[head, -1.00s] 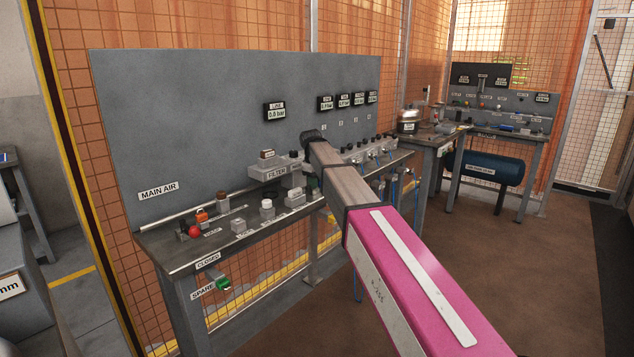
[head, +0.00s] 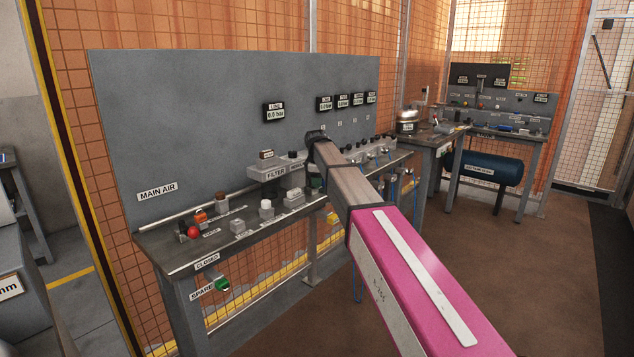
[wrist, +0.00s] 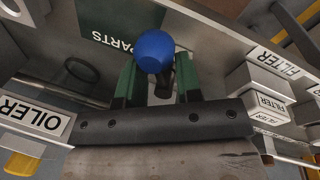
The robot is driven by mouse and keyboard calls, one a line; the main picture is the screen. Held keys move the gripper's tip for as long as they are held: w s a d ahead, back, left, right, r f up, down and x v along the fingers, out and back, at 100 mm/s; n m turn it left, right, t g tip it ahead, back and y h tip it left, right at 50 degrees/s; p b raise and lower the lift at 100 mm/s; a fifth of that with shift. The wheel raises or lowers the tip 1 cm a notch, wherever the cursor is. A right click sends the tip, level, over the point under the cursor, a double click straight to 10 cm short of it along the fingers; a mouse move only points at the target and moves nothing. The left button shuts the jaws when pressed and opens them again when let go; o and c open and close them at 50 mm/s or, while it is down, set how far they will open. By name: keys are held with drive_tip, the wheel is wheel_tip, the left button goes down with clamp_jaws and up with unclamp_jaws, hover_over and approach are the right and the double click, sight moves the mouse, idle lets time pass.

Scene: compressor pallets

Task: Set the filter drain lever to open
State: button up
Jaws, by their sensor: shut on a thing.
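My gripper (wrist: 161,82) has green fingers, one on each side of a blue ball knob (wrist: 154,52) on a dark stem. The gripper is shut on this lever, which I take for the filter drain lever. In the wrist view, FILTER labels (wrist: 270,103) are to its right and an OILER label (wrist: 35,116) is to its left. In the head view, the filter block (head: 277,172) is on the bench, left of my arm. My arm hides the lever and most of the gripper there, so I cannot read the lever's position.
The bench (head: 190,247) carries a red knob (head: 193,232), white-topped fittings (head: 266,206) and small valves along its back. A grey panel (head: 190,120) stands close behind. A green-handled spare valve (head: 222,285) sits below the front edge. The floor (head: 440,240) at right is clear.

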drive_tip(key=n, duration=0.2)
drive_tip(key=w+n, duration=0.1)
drive_tip(key=n, duration=0.1)
drive_tip(key=n+y, duration=0.1)
drive_tip(key=n, duration=0.1)
drive_tip(key=shift+w, duration=0.35)
drive_tip(key=n, duration=0.4)
drive_tip(key=w+n+y, duration=0.1)
drive_tip(key=shift+a+n+g, duration=0.3)
drive_tip(key=shift+n+g, duration=0.1)
drive_tip(key=o, duration=0.9)
wheel_tip(320, 180, up, 11)
drive_tip(key=s+d, duration=0.1)
drive_tip(key=shift+s+d+f, duration=0.15)
drive_tip(key=shift+d+f, duration=0.05)
drive_tip(key=shift+d, duration=0.1)
